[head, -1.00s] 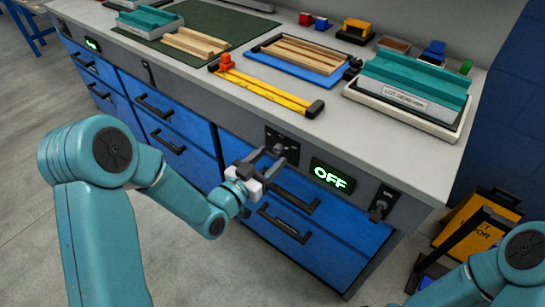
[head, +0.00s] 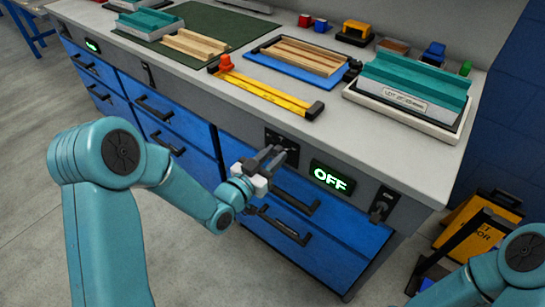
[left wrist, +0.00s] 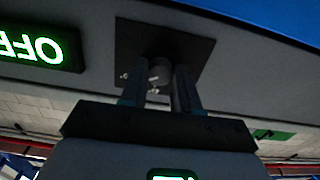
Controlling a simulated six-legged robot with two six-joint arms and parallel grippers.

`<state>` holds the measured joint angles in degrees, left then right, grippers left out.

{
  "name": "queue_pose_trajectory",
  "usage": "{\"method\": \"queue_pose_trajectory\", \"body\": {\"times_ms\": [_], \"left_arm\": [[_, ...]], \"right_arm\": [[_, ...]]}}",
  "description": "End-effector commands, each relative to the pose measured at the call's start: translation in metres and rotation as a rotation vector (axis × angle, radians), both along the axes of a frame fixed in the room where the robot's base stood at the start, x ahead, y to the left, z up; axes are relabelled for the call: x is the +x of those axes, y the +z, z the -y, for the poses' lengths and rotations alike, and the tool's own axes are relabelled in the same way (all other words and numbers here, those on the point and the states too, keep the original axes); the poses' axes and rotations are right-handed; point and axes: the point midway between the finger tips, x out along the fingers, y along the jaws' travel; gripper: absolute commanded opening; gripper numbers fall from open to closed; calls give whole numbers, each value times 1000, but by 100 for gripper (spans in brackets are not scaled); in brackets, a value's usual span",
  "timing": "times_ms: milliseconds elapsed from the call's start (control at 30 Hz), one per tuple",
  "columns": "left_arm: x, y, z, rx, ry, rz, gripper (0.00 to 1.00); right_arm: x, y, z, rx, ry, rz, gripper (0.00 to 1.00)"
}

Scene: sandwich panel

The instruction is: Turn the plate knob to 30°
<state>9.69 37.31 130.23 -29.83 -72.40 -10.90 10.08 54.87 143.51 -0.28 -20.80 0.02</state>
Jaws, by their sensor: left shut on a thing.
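The plate knob (left wrist: 160,71) is a dark round knob on a black square plate (left wrist: 205,50) on the front of the bench. In the head view the plate (head: 289,142) sits just left of a display reading OFF (head: 331,178). My left gripper (head: 281,157) reaches the plate from the front left. In the left wrist view its two fingers (left wrist: 162,88) lie on either side of the knob and are shut on it. The knob's angle marks are too dark to read. My right gripper is out of view; only part of that arm shows at the lower right.
Blue drawers with black handles (head: 285,226) lie below the plate. Another switch (head: 382,205) is right of the display. On the bench top are a yellow rule-like bar (head: 262,90), a blue tray (head: 300,72) and a teal block (head: 415,83). A yellow sign (head: 475,222) stands at right.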

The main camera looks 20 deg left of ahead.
Motion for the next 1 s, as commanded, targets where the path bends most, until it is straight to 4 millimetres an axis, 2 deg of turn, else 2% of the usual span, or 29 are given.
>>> {"method": "queue_pose_trajectory", "body": {"times_ms": [267,1000], "left_arm": [[0,-3,0,-153,-1,-53,0],[-1,-2,1,-808,-1,-292,0]], "right_arm": [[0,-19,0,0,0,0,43],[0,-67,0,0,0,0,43]]}}
